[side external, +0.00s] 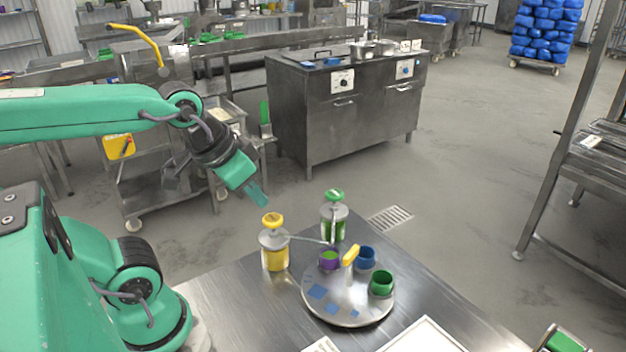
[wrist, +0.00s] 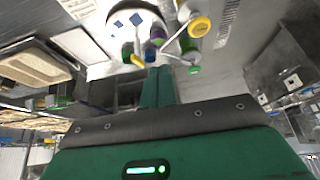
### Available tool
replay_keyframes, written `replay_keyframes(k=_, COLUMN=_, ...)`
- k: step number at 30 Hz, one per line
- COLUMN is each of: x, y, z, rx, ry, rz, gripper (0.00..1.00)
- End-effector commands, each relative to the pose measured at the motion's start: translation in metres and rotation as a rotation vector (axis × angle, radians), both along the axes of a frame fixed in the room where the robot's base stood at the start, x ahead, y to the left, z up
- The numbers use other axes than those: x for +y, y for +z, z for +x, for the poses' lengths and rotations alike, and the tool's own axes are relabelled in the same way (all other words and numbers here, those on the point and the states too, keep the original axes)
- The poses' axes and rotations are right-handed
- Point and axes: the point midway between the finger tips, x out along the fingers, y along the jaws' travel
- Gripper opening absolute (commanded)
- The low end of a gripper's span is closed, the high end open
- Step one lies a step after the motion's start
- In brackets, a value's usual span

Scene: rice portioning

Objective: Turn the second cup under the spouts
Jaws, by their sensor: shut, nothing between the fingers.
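In the side view a round grey turntable (side external: 347,312) stands on the steel table. It carries a purple cup (side external: 329,262), a blue cup (side external: 366,257) and a green cup (side external: 381,283). A yellow peg (side external: 351,255) rises from it. The purple cup sits at the spout ends and shows some green inside. The yellow-topped dispenser (side external: 274,250) and green-topped dispenser (side external: 334,218) stand behind the turntable. My gripper (side external: 260,195) is shut and empty, in the air above and left of the dispensers. In the wrist view the gripper (wrist: 158,82) points toward the cups and dispensers.
Blue squares lie on the turntable's bare front part. A pale tray (side external: 422,338) lies at the table's front edge, and a green-ended can (side external: 565,340) is at the lower right. The table left of the turntable is clear. A steel cabinet (side external: 345,110) stands behind.

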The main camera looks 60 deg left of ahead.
Motion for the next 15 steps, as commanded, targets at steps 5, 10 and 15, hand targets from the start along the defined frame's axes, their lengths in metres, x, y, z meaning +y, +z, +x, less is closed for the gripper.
replay_keyframes(k=5, x=0.000, y=0.000, z=0.000, rx=0.000, ry=0.000, rz=0.000, gripper=0.06)
replay_keyframes(k=10, x=-0.001, y=0.001, z=0.002, rx=0.007, ry=0.003, rz=-0.004, gripper=0.34)
replay_keyframes(k=15, x=-0.004, y=0.002, z=0.012, rx=0.040, ry=0.020, rz=-0.018, gripper=0.34)
